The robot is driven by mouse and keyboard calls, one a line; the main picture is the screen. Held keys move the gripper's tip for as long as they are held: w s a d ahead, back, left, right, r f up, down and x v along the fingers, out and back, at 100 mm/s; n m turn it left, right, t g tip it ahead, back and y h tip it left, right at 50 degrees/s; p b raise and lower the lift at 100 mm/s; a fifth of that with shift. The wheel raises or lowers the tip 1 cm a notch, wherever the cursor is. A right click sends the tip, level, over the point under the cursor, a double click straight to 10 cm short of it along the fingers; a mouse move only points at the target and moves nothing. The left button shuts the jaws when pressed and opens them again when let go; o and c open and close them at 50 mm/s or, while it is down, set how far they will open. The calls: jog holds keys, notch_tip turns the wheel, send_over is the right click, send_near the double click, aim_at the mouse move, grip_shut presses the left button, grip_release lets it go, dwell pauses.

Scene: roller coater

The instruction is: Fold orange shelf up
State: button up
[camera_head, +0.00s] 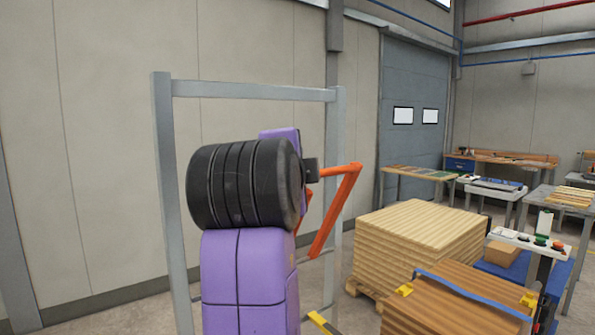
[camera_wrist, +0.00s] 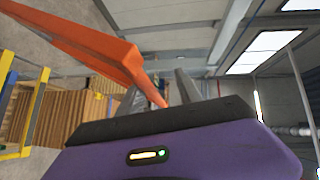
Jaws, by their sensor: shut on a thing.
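The orange shelf (camera_head: 336,211) shows as thin orange bars at the right post of a grey metal frame (camera_head: 255,91). One bar runs level at the top and another slants down to the left. Part of it is hidden behind my purple and black arm. My gripper (camera_head: 318,170) is at the upper level bar, at its left end, and its fingers are mostly hidden there. In the wrist view, the orange shelf (camera_wrist: 90,42) runs from the upper left down between my two grey fingers (camera_wrist: 157,92), which are shut on it.
A stack of light wooden boards (camera_head: 415,240) on a pallet stands to the right. A brown wooden stack (camera_head: 450,305) with yellow clamps and a blue bar is nearer. A control panel (camera_head: 530,242) with buttons stands at the far right. A wall is behind the frame.

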jog(key=s+a+r+p, duration=0.2)
jog(key=s+r, duration=0.3)
jog(key=s, duration=0.2)
jog(key=shift+a, duration=0.3)
dwell(0.5)
dwell(0.4)
